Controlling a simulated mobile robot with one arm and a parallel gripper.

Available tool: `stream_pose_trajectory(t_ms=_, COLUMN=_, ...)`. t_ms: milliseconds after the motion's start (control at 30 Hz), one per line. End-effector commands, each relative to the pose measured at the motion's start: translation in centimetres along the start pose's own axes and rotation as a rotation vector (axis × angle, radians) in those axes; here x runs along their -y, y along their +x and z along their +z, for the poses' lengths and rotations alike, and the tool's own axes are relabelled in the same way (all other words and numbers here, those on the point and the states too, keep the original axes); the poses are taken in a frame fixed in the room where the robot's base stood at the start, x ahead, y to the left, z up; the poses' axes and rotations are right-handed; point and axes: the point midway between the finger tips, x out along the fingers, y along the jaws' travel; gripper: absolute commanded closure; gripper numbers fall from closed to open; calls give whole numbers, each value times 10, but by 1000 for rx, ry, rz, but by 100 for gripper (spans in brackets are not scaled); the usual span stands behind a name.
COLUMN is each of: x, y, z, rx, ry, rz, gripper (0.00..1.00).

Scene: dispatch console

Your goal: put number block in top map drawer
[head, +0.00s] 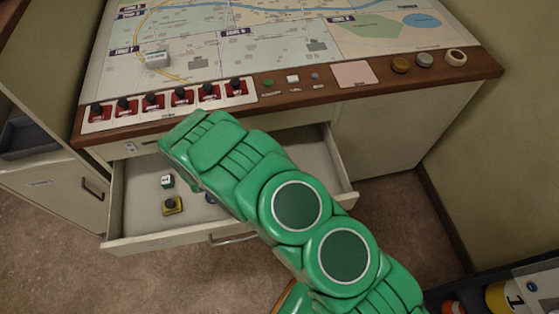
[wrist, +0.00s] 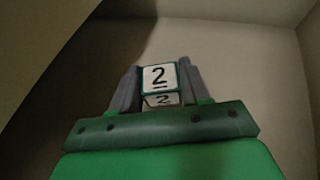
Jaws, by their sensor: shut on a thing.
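My gripper (wrist: 160,84) is shut on the number block (wrist: 160,77), a white cube with green edges and a black 2, in the wrist view. Grey fingers press it from both sides. In the head view my green arm reaches over the open top drawer (head: 228,238) under the map console, and my gripper's fingers are hidden beneath it. A small white-and-green block (head: 167,181) shows in the drawer area, left of my arm; I cannot tell whether it is the held one. Behind the held block is a plain beige surface, dark at left.
A yellow-and-dark item (head: 172,205) lies in the drawer, with a blue one (head: 210,198) partly behind my arm. Above is the console (head: 350,105) with red switches (head: 153,103) and a grey block (head: 156,60) on the map.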

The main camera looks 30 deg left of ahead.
Motion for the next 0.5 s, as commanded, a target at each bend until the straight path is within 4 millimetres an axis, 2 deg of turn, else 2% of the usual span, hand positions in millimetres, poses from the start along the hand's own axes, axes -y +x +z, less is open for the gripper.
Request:
stream_pose_trajectory(t_ms=167, x=-4, y=4, z=-6, rx=0, ry=0, rz=1, gripper=83)
stream_pose_trajectory(t_ms=400, x=-4, y=13, z=-28, rx=0, ry=-1, rz=-1, gripper=83)
stream_pose_trajectory(t_ms=500, x=-4, y=14, z=-32, rx=1, ry=0, rz=1, gripper=83)
